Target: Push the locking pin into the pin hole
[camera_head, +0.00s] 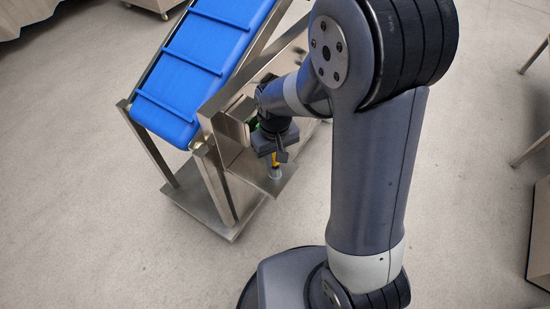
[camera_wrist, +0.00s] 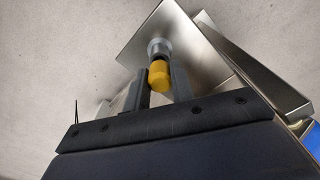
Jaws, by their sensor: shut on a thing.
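The locking pin shows a yellow head (camera_wrist: 159,75) in the wrist view, between the two fingers of my gripper (camera_wrist: 160,82). My gripper is shut on it. Below the yellow head, a pale round collar (camera_wrist: 158,46) sits on a flat metal plate (camera_wrist: 145,22). The pin hole itself is hidden, and I cannot tell how deep the pin sits. In the head view my gripper (camera_head: 278,158) points down at the plate (camera_head: 285,184), with a bit of yellow (camera_head: 274,160) between its fingers and the pale collar (camera_head: 274,172) just beneath.
A blue cleated conveyor belt (camera_head: 200,65) on a metal frame (camera_head: 150,145) stands left of my arm. A metal box-like panel (camera_head: 232,130) is close beside my gripper on the left. The pale floor (camera_head: 90,230) at the lower left is clear.

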